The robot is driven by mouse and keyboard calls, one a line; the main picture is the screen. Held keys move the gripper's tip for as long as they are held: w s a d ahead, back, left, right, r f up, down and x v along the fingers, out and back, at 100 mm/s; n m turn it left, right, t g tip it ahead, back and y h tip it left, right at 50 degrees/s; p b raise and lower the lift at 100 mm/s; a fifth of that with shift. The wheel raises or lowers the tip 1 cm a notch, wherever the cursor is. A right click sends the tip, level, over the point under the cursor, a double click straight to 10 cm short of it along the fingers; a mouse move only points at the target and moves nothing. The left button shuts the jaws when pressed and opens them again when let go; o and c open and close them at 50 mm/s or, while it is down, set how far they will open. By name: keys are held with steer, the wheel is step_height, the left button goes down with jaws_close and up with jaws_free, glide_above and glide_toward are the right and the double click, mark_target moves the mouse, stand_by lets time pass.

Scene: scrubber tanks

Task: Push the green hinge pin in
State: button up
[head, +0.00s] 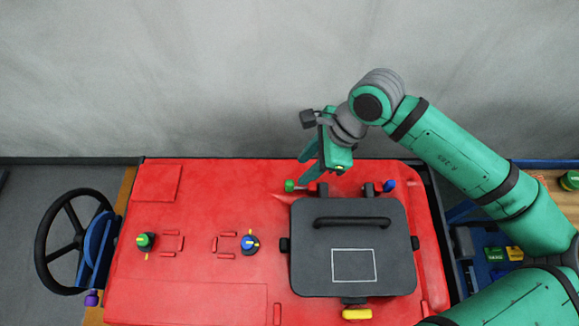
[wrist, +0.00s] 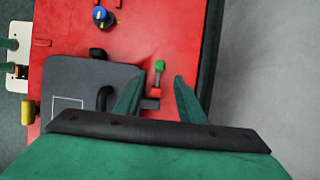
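The green hinge pin (head: 290,186) sticks out to the left of the dark hinge at the back left of the grey lid (head: 300,250). In the wrist view its green head (wrist: 160,66) shows on a thin shaft, with a red part nearer the hinge. My gripper (head: 304,169) is open and empty, just behind and above the pin. In the wrist view the two green fingers (wrist: 158,80) are spread, and the pin lies in the picture between and just beyond their tips. I cannot tell whether either finger touches it.
A blue pin (head: 389,186) sits at the other hinge, on the right. The lid has a black handle (head: 352,221) and a yellow latch (head: 356,314). Green (head: 145,241) and blue (head: 249,243) knobs stand on the red top. A steering wheel (head: 72,241) is at far left.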

mark_target(291, 181)
steer(key=x, duration=1)
steer(key=shift+a+f, duration=0.2)
steer(key=shift+f, duration=0.05)
steer(key=shift+c, duration=0.6)
jaws_close()
